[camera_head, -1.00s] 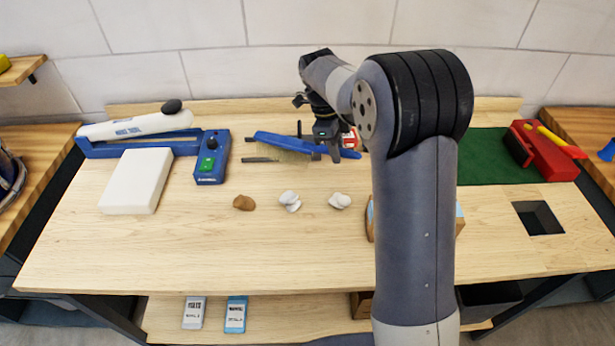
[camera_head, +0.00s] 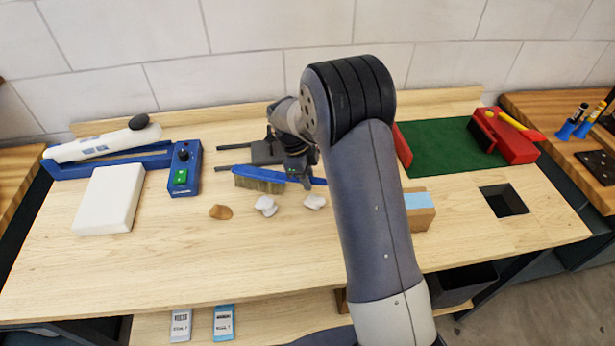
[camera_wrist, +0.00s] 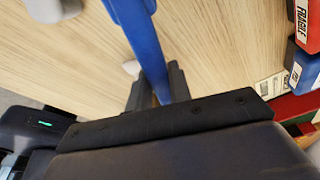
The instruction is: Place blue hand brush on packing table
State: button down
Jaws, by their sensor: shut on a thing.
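The blue hand brush (camera_head: 280,175) has pale tan bristles facing down (camera_head: 258,185) and lies across the picture over the back middle of the wooden table (camera_head: 150,260). My gripper (camera_head: 303,176) is shut on its blue handle, near the right end. In the wrist view the blue handle (camera_wrist: 146,45) runs up from between the dark fingers of my gripper (camera_wrist: 158,88). Pale wood shows beyond it. I cannot tell whether the bristles touch the table. My arm hides part of the table on the right.
Pale lumps (camera_head: 265,206) and a brown lump (camera_head: 220,212) lie in front of the brush. A dark grey object (camera_head: 266,152) lies behind it. A white block (camera_head: 107,200) and blue control box (camera_head: 183,168) are left. A green mat (camera_head: 445,145) and square hole (camera_head: 503,200) are right.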

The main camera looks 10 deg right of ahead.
jog(key=shift+s+d+f+b, duration=0.1)
jog(key=shift+s+f+b, duration=0.05)
jog(key=shift+f+b, duration=0.5)
jog(key=c, duration=1.7)
grip_release()
jog(key=shift+c, duration=0.2)
jog(key=shift+o, duration=2.2)
jog(key=shift+r, duration=0.1)
jog(key=shift+r+p, duration=0.5)
jog(key=shift+p, duration=0.15)
jog(key=b+v, duration=0.2)
jog(key=v, duration=1)
jog(key=shift+r, duration=0.15)
